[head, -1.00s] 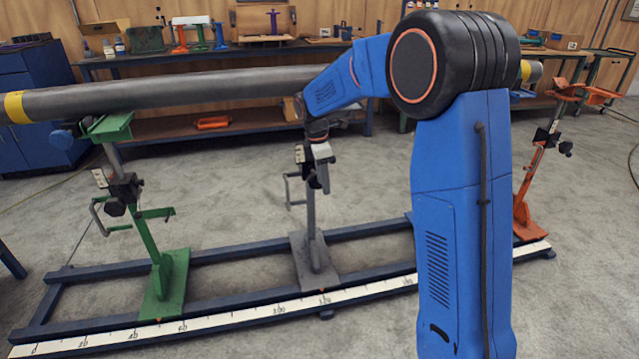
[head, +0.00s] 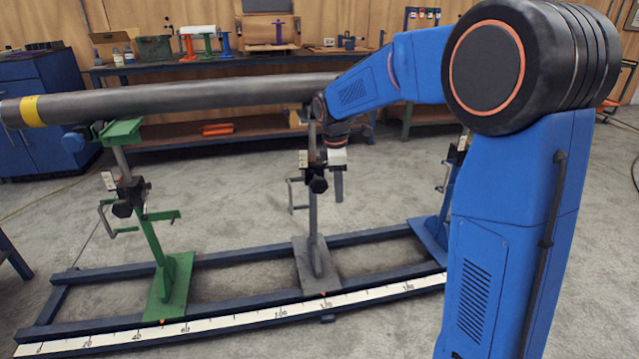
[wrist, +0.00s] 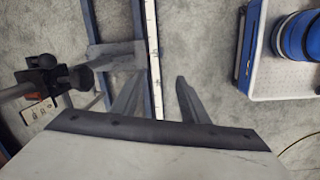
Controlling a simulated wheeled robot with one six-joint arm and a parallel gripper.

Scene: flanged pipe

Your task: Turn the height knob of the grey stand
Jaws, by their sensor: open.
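The grey stand (head: 312,215) rises from a grey base plate (head: 316,268) on the blue rail frame, under the pipe. Its black knob (head: 318,184) sits on a dark clamp partway up the post, with a crank handle (head: 293,196) on the left. My gripper (head: 339,197) hangs just right of the knob, pointing down, apart from it in the picture. In the wrist view my gripper (wrist: 155,88) has its two fingers spread with nothing between them. The black knob (wrist: 80,77) lies left of the fingers there, outside them.
The grey pipe (head: 180,97) runs above the stands. A green stand (head: 155,235) is at the left and a blue stand (head: 432,232) at the right, partly behind my arm. A ruler strip (head: 240,319) runs along the front rail. A workbench (head: 250,63) stands behind.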

